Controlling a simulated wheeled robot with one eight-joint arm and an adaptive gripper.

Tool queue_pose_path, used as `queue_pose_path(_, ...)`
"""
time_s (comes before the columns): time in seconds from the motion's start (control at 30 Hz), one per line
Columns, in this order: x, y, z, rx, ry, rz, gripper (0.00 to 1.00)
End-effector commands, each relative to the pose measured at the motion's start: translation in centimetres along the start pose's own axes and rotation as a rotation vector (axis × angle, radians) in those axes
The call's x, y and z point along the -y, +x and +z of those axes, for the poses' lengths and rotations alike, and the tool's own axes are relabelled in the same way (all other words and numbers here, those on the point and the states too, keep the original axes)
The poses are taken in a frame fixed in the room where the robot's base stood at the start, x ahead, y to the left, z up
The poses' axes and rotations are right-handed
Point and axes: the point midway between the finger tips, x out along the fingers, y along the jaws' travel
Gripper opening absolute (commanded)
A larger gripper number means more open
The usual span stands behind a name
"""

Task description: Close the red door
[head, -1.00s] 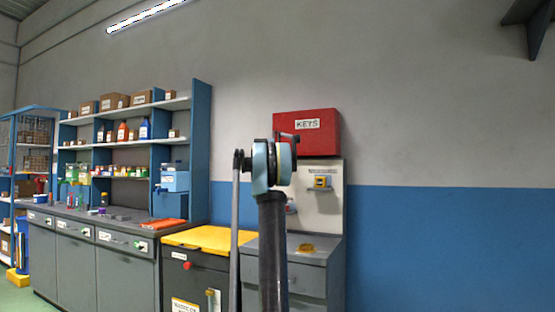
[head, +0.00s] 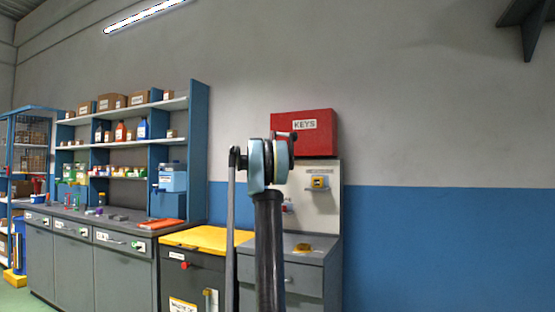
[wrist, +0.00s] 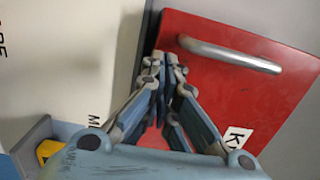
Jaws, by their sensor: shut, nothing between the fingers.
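The red door (head: 317,143) is the front of a wall-mounted key box with a white "KEYS" label, behind my arm in the head view. In the wrist view the red door (wrist: 225,75) fills the middle and right, with a silver bar handle (wrist: 230,55) near its top. My gripper (wrist: 165,60) is shut and empty. Its fingertips are over the door's left edge, below and left of the handle; I cannot tell if they touch. I cannot tell whether the door is fully flush.
A pale panel (head: 328,213) hangs below the key box, above a grey drawer cabinet (head: 315,270). A yellow-lidded bin (head: 205,238) stands left of it. Shelves and a workbench (head: 110,225) fill the left.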

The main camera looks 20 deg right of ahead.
Motion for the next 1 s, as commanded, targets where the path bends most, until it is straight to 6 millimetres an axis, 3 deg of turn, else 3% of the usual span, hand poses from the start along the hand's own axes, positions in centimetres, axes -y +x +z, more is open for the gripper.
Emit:
queue_pose_path(0.5,0.1,-8.6,0.9,-0.001,0.002,0.0,0.0)
queue_pose_path(0.7,0.1,-10.4,0.9,-0.003,0.003,0.0,0.0)
queue_pose_path(1.0,0.2,-11.2,1.0,0.008,-0.006,-0.005,0.0)
